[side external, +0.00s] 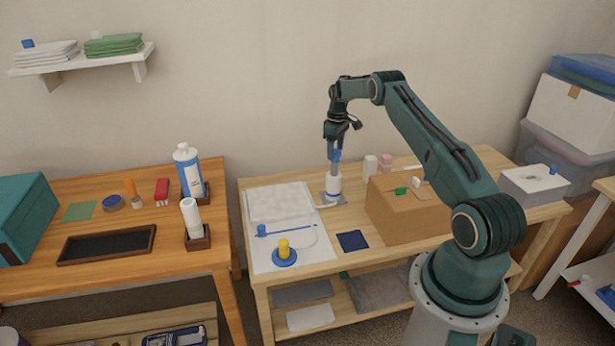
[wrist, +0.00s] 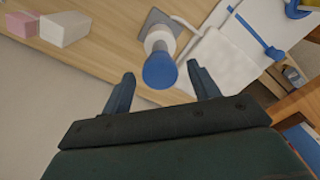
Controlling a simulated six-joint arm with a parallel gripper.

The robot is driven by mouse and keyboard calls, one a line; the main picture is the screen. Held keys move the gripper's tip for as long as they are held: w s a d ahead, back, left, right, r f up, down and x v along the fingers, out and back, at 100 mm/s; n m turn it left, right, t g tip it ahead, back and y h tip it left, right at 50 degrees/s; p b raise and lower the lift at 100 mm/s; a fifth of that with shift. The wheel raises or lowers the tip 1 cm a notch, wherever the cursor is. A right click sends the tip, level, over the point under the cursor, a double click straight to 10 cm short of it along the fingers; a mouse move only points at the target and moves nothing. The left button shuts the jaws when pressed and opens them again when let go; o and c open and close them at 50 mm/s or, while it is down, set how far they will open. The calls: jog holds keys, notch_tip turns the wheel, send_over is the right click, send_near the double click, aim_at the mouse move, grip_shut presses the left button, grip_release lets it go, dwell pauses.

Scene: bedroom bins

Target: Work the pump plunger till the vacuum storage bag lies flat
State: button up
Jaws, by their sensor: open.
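The pump (side external: 333,185) stands upright on a grey plate on the middle table, a white cylinder with a blue plunger top. In the wrist view the blue plunger knob (wrist: 160,71) shows between my fingers, near their tips. My gripper (side external: 336,152) points down over the pump, and its fingers (wrist: 160,82) are open, one on each side of the knob; I cannot tell if they touch it. The pale storage bag (side external: 280,202) lies left of the pump on a white sheet, its surface slightly wrinkled. A pale hose (wrist: 186,23) runs from the pump toward the bag.
A blue bar (side external: 285,230) and a blue disc with a yellow knob (side external: 284,254) lie on the white sheet. A cardboard box (side external: 405,212) stands right of the pump. White and pink blocks (side external: 370,165) stand behind it. A dark blue cloth (side external: 352,241) lies in front.

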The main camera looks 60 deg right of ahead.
notch_tip(320, 180, up, 14)
dwell(0.9)
jog(key=shift+c, duration=0.2)
jog(key=c, duration=0.7)
jog(key=shift+m, duration=0.5)
grip_shut()
jog(key=m, duration=0.2)
jog(key=s+a+r+m+t+h, duration=0.1)
jog(key=m, duration=0.2)
jog(key=s+a+m+t+h, duration=0.1)
jog(key=m, duration=0.2)
jog(key=shift+s+a+r, duration=0.2)
jog(key=shift+r, duration=0.1)
